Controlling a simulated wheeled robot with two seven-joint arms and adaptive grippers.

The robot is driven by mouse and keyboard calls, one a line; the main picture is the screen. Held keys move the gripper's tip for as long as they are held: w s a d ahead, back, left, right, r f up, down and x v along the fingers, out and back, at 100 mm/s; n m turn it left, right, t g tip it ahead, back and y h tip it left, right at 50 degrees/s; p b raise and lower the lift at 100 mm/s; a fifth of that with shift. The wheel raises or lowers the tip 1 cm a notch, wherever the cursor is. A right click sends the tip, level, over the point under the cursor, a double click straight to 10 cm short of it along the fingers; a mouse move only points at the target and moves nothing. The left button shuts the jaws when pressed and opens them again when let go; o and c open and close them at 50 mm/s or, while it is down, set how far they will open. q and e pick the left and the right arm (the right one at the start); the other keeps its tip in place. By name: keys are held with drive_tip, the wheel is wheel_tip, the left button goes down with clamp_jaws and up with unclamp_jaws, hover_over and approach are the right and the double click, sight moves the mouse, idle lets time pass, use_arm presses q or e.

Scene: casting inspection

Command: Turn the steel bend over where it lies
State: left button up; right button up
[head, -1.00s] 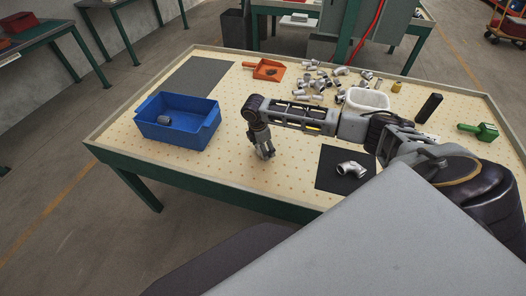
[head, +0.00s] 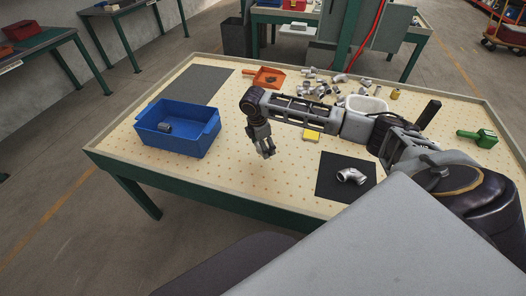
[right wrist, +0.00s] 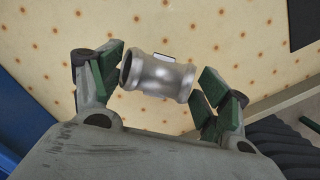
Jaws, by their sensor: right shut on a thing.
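The steel bend (head: 351,176) lies on a dark mat (head: 328,187) at the table's front right in the head view. My right gripper (head: 266,151) is to the left of that mat, above the pegboard-like tabletop. In the right wrist view my right gripper (right wrist: 165,88) is shut on a short steel pipe fitting (right wrist: 158,77) with a rim at each end. It looks straight from this side, and the gripper blocks part of it. My left gripper is in no view.
An orange scoop tray (head: 268,84), several loose fittings and a white tub (head: 380,103) are behind my arm. A yellow block (head: 312,134) and a green tool (head: 484,136) lie further right.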

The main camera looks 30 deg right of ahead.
wheel_tip(320, 180, up, 3)
drive_tip(key=shift+r, duration=0.6)
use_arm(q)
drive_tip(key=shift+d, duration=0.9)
